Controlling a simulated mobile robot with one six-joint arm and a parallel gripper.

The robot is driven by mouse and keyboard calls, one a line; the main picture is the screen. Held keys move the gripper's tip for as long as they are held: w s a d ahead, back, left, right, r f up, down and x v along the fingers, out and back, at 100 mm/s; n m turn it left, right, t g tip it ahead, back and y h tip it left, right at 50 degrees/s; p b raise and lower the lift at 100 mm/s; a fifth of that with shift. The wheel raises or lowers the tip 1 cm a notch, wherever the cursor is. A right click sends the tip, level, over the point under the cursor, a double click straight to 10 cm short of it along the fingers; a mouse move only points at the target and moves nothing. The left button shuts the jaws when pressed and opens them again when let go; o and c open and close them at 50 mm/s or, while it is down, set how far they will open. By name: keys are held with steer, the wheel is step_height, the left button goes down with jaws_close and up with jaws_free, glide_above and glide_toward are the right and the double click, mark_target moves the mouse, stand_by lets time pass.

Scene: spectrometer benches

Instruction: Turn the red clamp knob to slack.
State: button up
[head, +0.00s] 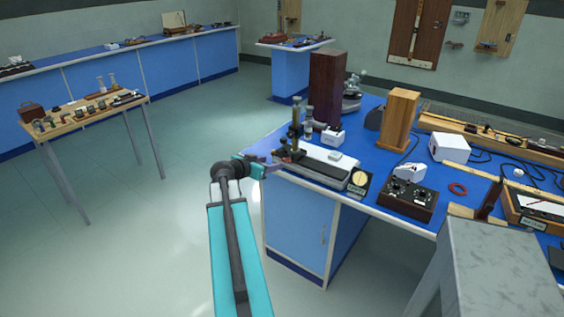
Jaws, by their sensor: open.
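My gripper (273,165) is at the end of the teal arm, at the near left corner of the blue-topped bench (372,137). It is open, with nothing seen between its fingers. Just beyond it stands a brass and dark upright instrument (297,128) on the bench corner. A small dark reddish part (281,153) shows low on this instrument, close to the gripper tip. It is too small to tell whether it is the red clamp knob, how it is turned, or whether the gripper touches it.
A long grey-white apparatus (318,167) lies right of the gripper. A round-dial meter (358,181) and a dark control box (407,200) stand farther right. A grey stand (478,262) is at front right. A wooden side table (82,112) stands left; floor between is clear.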

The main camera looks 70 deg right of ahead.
mark_target(286, 160)
steer(key=shift+p+x, duration=1.35)
steer(key=shift+x, duration=3.7)
steer(key=shift+f, duration=0.1)
